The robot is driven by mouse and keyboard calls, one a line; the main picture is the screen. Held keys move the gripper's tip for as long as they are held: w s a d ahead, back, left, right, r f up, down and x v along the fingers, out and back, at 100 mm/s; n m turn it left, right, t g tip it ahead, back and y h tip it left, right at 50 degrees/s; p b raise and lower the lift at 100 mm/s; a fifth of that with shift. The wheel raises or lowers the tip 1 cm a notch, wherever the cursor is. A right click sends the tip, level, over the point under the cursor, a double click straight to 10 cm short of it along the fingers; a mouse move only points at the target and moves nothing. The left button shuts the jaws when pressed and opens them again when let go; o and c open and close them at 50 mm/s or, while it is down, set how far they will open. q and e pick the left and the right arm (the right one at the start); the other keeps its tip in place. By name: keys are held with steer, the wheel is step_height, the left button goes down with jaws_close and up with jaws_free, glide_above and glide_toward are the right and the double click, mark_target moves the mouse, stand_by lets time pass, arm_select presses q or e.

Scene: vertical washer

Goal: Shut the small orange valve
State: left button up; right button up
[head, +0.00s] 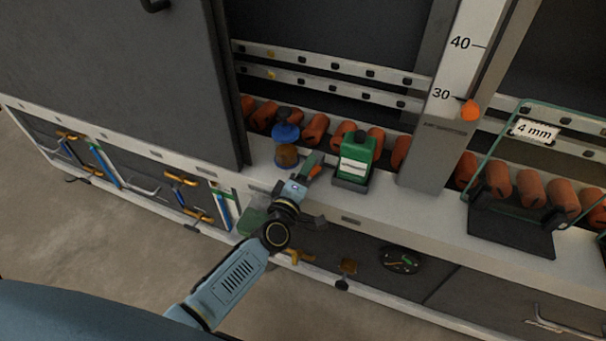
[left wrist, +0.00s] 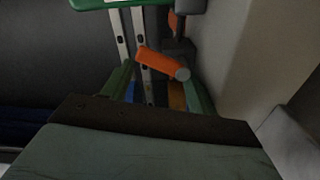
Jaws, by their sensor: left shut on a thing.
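The small orange valve shows as a short orange handle (head: 315,171) beside my left fingertips in the head view. In the left wrist view the orange handle (left wrist: 158,62) has a round grey end and lies tilted between the green fingers. My left gripper (head: 311,164) reaches over the white ledge from the front; its fingers also show in the left wrist view (left wrist: 160,84). It is shut on the orange valve. The fingers hide part of the valve's mounting, and I cannot tell how far it is turned. My right gripper is not in view.
A green bottle (head: 356,158) stands just right of the gripper. Orange rollers (head: 316,128) line the back. An orange pointer (head: 470,109) sits on the scale post (head: 452,90).

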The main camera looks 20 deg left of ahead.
arm_select(q)
steer(key=o, duration=0.4)
steer(key=shift+d+r+h, duration=0.3)
steer(key=shift+d+r, duration=0.05)
steer(key=shift+d, duration=0.25)
steer(key=shift+a+r, duration=0.1)
steer(key=shift+a, duration=0.1)
steer(key=shift+s+f+p, duration=0.35)
steer(key=shift+s+f, duration=0.25)
steer(key=shift+s, duration=0.2)
steer(key=s+a+p, duration=0.1)
steer(key=s+p, duration=0.1)
steer(key=s, duration=1.1)
steer(key=shift+s+r+p, duration=0.35)
